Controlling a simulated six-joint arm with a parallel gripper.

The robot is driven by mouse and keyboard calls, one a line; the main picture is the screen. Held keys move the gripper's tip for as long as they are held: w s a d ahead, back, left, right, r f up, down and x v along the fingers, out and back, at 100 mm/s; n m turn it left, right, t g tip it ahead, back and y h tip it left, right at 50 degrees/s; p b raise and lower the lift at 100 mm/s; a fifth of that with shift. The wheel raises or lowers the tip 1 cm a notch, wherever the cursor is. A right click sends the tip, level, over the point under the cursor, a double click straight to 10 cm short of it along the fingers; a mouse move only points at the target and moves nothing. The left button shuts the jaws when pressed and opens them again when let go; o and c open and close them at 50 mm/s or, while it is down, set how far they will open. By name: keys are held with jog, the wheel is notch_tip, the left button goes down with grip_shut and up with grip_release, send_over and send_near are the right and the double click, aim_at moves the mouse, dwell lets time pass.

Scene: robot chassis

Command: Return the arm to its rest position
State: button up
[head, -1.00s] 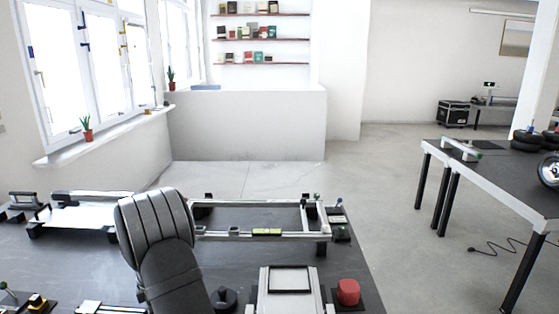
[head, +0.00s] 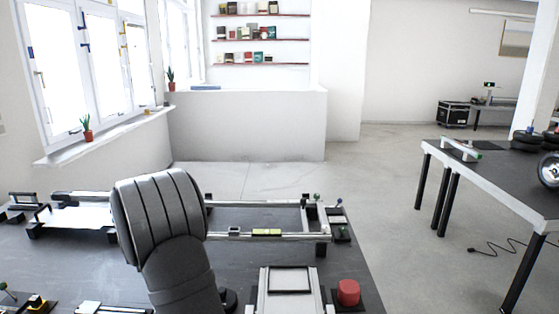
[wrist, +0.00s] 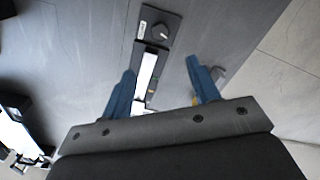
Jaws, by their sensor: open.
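My gripper (wrist: 160,66) shows in the wrist view with two blue fingers spread apart and nothing between them. It is above the dark table (wrist: 85,45), over a narrow panel with a black knob (wrist: 159,31) and a pale strip (wrist: 146,72). Any gap in height between fingers and panel is hard to judge. In the head view, only a thick dark grey link of my arm shows at the lower left centre. The gripper itself is out of that view.
A metal frame (head: 268,233) lies on the dark worktable behind my arm. A red button (head: 348,292) and a light grey box (head: 290,282) are at the front right. A second table (head: 490,185) stands at right, with open floor between.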

notch_tip(320, 180, down, 16)
jog(key=shift+r, duration=0.25)
jog(key=shift+r+m, duration=0.25)
jog(key=shift+m, duration=0.55)
jog(key=m, duration=1.1)
jog(key=shift+m, duration=2.5)
